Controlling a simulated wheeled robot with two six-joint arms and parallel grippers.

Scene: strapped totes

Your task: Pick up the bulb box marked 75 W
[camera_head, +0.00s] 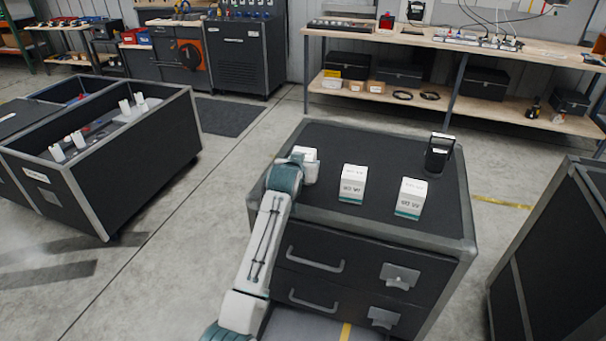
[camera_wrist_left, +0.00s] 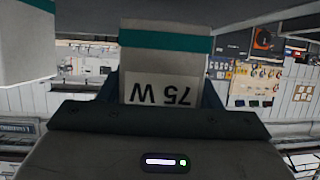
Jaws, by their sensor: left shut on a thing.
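The bulb box marked 75 W (camera_wrist_left: 165,62) is white with a teal band, and its print is upside down in the left wrist view. My left gripper (camera_head: 300,168) is shut on it, at the left side of the black cabinet top. In the head view only part of this box (camera_head: 309,156) shows past the gripper. Whether it touches the top cannot be told. Two similar white and teal boxes stand upright to the right, a middle box (camera_head: 352,184) and a right box (camera_head: 409,199); their print is too small to read surely. My right gripper is out of view.
The black cabinet top (camera_head: 335,137) has grey edges and clear room at the back. A dark lantern-like object (camera_head: 438,155) stands at its back right. A large black tote (camera_head: 130,165) is to the left and another dark case (camera_head: 560,260) to the right.

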